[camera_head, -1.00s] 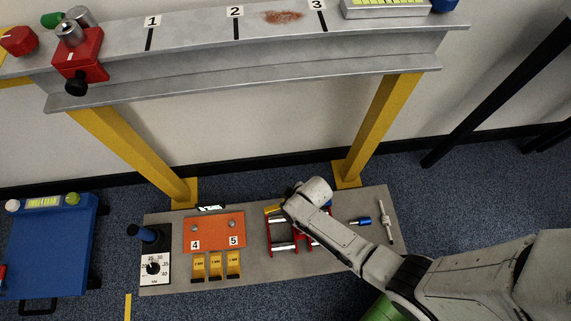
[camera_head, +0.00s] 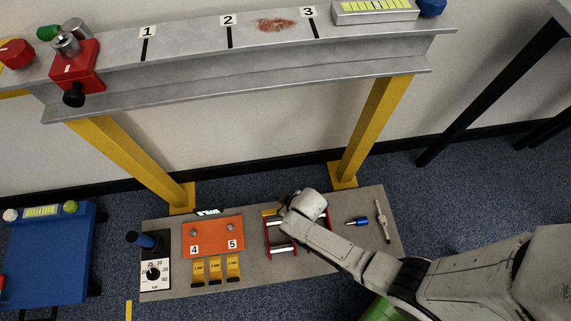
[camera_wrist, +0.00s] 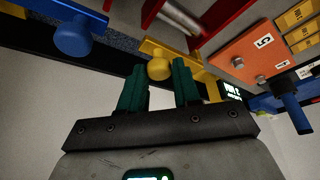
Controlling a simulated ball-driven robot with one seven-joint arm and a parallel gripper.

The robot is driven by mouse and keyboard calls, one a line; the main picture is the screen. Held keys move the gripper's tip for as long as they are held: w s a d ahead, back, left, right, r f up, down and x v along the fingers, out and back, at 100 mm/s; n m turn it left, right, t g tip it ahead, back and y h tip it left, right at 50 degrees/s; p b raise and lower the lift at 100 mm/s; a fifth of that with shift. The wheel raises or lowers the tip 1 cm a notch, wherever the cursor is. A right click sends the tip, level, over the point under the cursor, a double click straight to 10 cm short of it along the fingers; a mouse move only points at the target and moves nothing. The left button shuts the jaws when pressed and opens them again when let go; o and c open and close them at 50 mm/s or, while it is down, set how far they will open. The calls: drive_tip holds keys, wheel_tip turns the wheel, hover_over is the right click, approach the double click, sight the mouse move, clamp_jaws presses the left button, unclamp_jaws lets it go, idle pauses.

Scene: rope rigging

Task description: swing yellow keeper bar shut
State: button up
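The yellow keeper bar (camera_wrist: 184,57) shows in the wrist view with a round yellow knob (camera_wrist: 159,68). My gripper (camera_wrist: 158,75) has two green fingers spread apart, with the knob at the gap between their tips. I see space beside the knob, so the fingers do not look closed on it. In the head view a bit of the yellow bar (camera_head: 268,212) shows at the top left of the red frame (camera_head: 268,238) on the grey floor plate. My wrist hides the fingers and the rest of the bar there.
A blue knob on a blue bar (camera_wrist: 72,38) is at the upper left of the wrist view. An orange plate marked 4 and 5 (camera_head: 213,236), yellow blocks (camera_head: 216,269) and a blue-handled dial unit (camera_head: 156,272) lie left of the frame. A yellow post (camera_head: 360,130) rises behind.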

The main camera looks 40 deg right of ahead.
drive_tip(key=o, duration=0.4)
drive_tip(key=p+v, duration=0.4)
drive_tip(key=v, duration=0.6)
drive_tip(key=shift+s+r+p, duration=0.1)
drive_tip(key=shift+r+p, duration=0.2)
drive_tip(key=shift+r, duration=0.05)
drive_tip(key=s+d+r+g+p, duration=0.1)
drive_tip(key=r+p, duration=0.3)
drive_tip(key=r, duration=0.7)
drive_tip(key=s+d+r+m+g+p, duration=0.1)
drive_tip(key=s+r+p, duration=0.3)
drive_tip(key=r, duration=0.8)
drive_tip(key=s+d+r+m+g+p, duration=0.1)
drive_tip(key=s+d+r+p, duration=0.2)
drive_tip(key=r, duration=0.8)
drive_tip(key=shift+s+d+r+g+h+p, duration=0.2)
drive_tip(key=shift+r+g+h+p, duration=0.15)
drive_tip(key=shift+p, duration=0.5)
